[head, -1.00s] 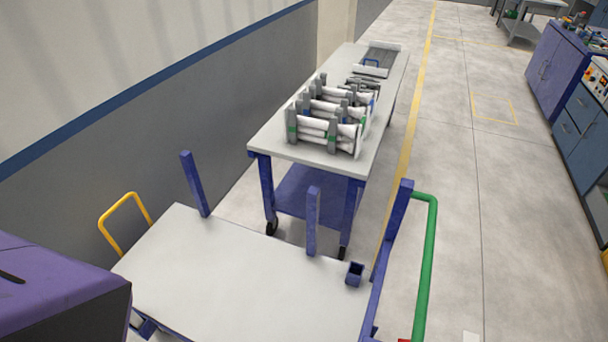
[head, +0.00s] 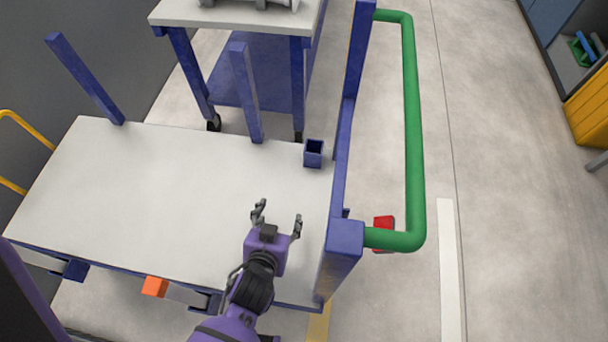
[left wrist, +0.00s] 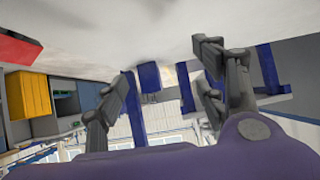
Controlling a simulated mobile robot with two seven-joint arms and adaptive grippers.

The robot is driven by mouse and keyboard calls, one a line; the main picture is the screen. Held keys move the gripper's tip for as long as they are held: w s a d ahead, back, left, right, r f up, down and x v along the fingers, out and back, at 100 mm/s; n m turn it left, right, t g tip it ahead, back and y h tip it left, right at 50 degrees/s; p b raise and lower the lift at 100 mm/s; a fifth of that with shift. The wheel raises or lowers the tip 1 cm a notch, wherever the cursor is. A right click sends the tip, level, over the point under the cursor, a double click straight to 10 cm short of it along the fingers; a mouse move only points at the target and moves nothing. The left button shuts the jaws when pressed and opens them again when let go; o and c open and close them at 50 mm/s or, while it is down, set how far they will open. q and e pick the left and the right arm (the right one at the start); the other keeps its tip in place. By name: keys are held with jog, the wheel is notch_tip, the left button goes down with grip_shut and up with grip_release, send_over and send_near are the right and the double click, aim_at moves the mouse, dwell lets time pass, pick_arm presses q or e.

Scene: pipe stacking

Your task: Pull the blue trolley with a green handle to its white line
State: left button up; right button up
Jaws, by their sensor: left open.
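The blue trolley (head: 180,190) has a pale flat deck and blue posts, and fills the left and middle of the head view. Its green handle (head: 414,130) is a bent tube on the trolley's right end. The white line (head: 447,270) is a strip on the floor to the right of the handle. My left gripper (head: 279,218) is open and empty, seen over the deck near its right end, left of the handle and apart from it. Its two fingers (left wrist: 165,75) show spread in the left wrist view. My right gripper is not in view.
A blue table (head: 240,18) on wheels stands behind the trolley. A yellow handle (head: 25,130) is at the far left by the grey wall. A yellow cabinet (head: 590,105) is at the upper right. The floor right of the handle is clear.

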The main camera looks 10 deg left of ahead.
aim_at(312, 161)
pick_arm(q)
jog(key=w+d+b, duration=0.1)
jog(key=w+b, duration=0.1)
jog(key=w, duration=0.2)
jog(key=w+d+f+t+b, duration=0.1)
jog(key=w+d+b, duration=0.1)
jog(key=w+b, duration=0.1)
jog(key=w+d+t+b, duration=0.1)
jog(key=w+d+b, duration=0.1)
jog(key=w, duration=0.3)
jog(key=shift+w+d+f+b, duration=0.1)
jog(key=shift+f+b, duration=0.05)
jog(key=shift+b, duration=0.15)
jog(key=shift+w+d, duration=0.1)
jog(key=shift+w, duration=0.15)
jog(key=shift+r+t, duration=0.3)
jog(key=shift+w+f, duration=0.2)
jog(key=b+x, duration=0.3)
jog(key=x, duration=0.3)
jog(key=shift+s+f+b, duration=0.1)
jog(key=shift+f+b, duration=0.1)
jog(key=shift+b, duration=0.1)
jog(key=shift+w+f+b, duration=0.1)
jog(key=shift+w+b, duration=0.2)
jog(key=shift+w, duration=0.35)
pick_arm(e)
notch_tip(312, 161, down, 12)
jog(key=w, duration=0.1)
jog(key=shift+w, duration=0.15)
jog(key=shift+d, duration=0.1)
